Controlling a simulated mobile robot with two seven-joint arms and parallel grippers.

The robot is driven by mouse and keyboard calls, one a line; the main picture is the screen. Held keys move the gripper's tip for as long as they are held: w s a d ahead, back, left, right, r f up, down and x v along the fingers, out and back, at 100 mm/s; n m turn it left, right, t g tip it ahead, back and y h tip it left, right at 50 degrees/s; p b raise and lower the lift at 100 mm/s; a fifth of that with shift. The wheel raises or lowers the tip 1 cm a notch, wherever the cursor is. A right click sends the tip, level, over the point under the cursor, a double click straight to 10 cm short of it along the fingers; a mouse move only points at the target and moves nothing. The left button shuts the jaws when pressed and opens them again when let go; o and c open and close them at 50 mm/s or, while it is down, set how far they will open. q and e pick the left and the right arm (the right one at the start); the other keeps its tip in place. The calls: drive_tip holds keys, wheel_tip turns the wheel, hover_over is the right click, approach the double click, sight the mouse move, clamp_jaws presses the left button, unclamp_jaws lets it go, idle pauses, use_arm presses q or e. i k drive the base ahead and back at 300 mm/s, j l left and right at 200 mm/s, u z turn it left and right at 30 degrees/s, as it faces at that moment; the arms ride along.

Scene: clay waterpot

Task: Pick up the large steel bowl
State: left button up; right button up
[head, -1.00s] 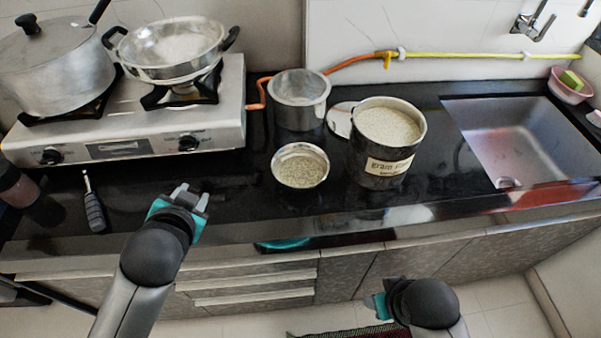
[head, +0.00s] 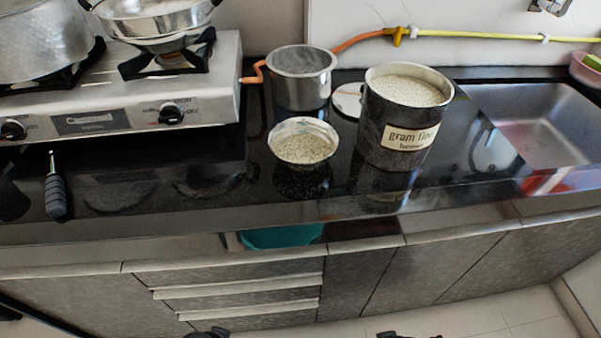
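Which vessel is the large steel bowl is not certain. A wide steel bowl with black handles (head: 155,22) sits on the right burner of the stove, its top cut off by the frame. A smaller steel bowl of pale grain (head: 303,143) stands on the black counter. A plain steel pot (head: 301,78) stands behind it.
A container labelled gram flour (head: 403,120) stands right of the grain bowl. The stove (head: 130,95) fills the left. A grey-handled tool (head: 55,190) lies at the front left. The sink (head: 535,125) is at right. The counter's front edge is mostly clear.

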sight(302, 145)
drive_tip(key=k+j+z, duration=0.1)
drive_tip(key=j+z, duration=0.2)
drive_tip(key=z, duration=0.15)
drive_tip(key=k+j+z, duration=0.1)
drive_tip(key=j+z, duration=0.3)
drive_tip(key=l, duration=0.1)
